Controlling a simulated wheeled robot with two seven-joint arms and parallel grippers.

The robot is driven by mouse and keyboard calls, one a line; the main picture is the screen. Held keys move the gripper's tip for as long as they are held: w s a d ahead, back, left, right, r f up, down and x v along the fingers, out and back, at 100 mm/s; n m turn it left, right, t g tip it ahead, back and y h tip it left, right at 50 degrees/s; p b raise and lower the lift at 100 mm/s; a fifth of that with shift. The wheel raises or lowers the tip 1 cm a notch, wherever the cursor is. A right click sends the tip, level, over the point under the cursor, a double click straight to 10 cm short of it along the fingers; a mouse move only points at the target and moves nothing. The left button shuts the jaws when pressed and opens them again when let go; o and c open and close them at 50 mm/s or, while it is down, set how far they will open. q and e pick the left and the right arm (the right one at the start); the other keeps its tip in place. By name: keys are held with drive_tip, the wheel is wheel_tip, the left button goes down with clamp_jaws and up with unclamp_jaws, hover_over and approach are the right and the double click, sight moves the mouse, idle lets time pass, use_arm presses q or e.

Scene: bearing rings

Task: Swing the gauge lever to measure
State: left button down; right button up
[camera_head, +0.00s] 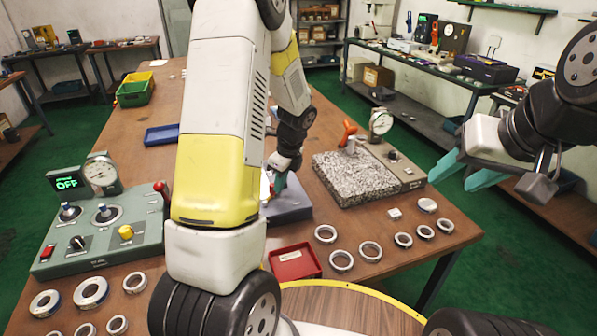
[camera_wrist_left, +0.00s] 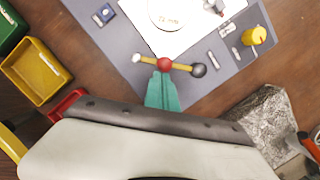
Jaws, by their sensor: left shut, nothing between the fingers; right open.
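My left gripper (camera_wrist_left: 163,92) is shut and empty. In the left wrist view its teal fingertips are just beside a red ball (camera_wrist_left: 164,64) on a yellow bar (camera_wrist_left: 178,66), which has a pale end and a black ball end. I cannot tell whether they touch. In the head view my left gripper (camera_head: 278,184) is partly hidden by my arm, over the dark mat (camera_head: 292,207). A dial gauge (camera_head: 381,122) and an orange handle (camera_head: 348,131) stand at the granite block (camera_head: 352,178). My right gripper (camera_head: 455,175) is open and empty, right of that block.
A green control box (camera_head: 100,235) with an OFF display (camera_head: 66,182), a dial (camera_head: 101,173) and a red-knobbed lever (camera_head: 161,188) is at left. Several metal rings (camera_head: 341,261) lie along the front edge. A red tray (camera_head: 295,262) and a blue tray (camera_head: 161,134) are nearby.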

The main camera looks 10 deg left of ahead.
use_arm(q)
drive_tip(key=a+m, duration=0.2)
drive_tip(key=shift+s+m+t, duration=0.1)
drive_tip(key=shift+m+t, duration=0.2)
drive_tip(key=shift+m, duration=0.1)
drive_tip(key=a+m, duration=0.2)
drive_tip(key=m, duration=0.1)
drive_tip(key=shift+w+t+h, duration=0.3)
drive_tip(key=shift+w+a+m, duration=0.2)
drive_tip(key=shift+a+m, duration=0.2)
drive_tip(key=shift+m, duration=0.3)
drive_tip(key=shift+w+a, duration=0.1)
drive_tip(key=shift+a, duration=0.05)
drive_tip(key=shift+w+a, duration=0.15)
drive_tip(key=shift+a, duration=0.05)
